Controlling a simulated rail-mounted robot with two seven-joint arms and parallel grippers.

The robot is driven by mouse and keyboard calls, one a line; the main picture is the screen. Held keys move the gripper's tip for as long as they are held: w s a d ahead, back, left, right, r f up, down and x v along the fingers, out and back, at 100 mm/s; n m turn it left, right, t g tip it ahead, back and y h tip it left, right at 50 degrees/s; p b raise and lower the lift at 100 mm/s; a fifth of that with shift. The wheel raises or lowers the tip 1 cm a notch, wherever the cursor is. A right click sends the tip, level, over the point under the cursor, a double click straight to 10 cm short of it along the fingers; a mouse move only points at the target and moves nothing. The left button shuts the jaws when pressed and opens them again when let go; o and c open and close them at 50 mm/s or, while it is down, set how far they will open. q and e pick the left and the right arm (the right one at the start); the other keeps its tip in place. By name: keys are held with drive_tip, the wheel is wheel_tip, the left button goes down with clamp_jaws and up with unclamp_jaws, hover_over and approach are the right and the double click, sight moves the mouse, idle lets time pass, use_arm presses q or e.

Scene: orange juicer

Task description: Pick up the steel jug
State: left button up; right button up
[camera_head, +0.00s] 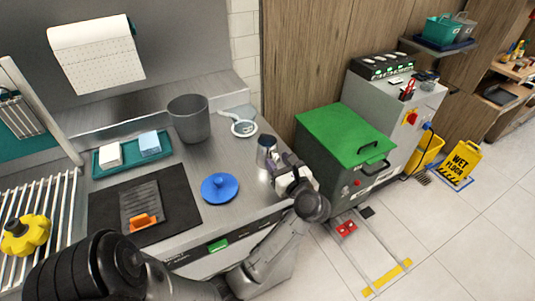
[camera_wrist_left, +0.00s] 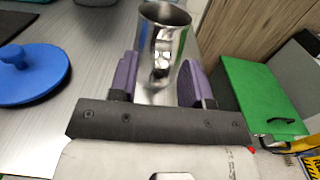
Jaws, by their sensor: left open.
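The steel jug (camera_head: 267,146) stands upright near the right end of the steel counter in the head view. In the left wrist view the shiny jug (camera_wrist_left: 165,32) is straight ahead, with its open top showing and its handle side facing me. My left gripper (camera_head: 282,167) is at the jug's near right side. Its two purple-padded fingers (camera_wrist_left: 158,80) are open, one on each side of the jug's lower part in the picture. I cannot tell whether either pad touches it. My right gripper is not in view.
A blue round lid (camera_head: 220,187) lies left of the jug. A grey bin (camera_head: 189,118) and a small white-rimmed strainer (camera_head: 244,128) stand behind. A green-lidded box (camera_head: 346,135) is beyond the counter's right edge. A dark mat (camera_head: 108,214) lies at left.

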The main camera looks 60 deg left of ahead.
use_arm(q)
drive_tip(key=shift+a, duration=0.25)
clamp_jaws()
idle(0.4)
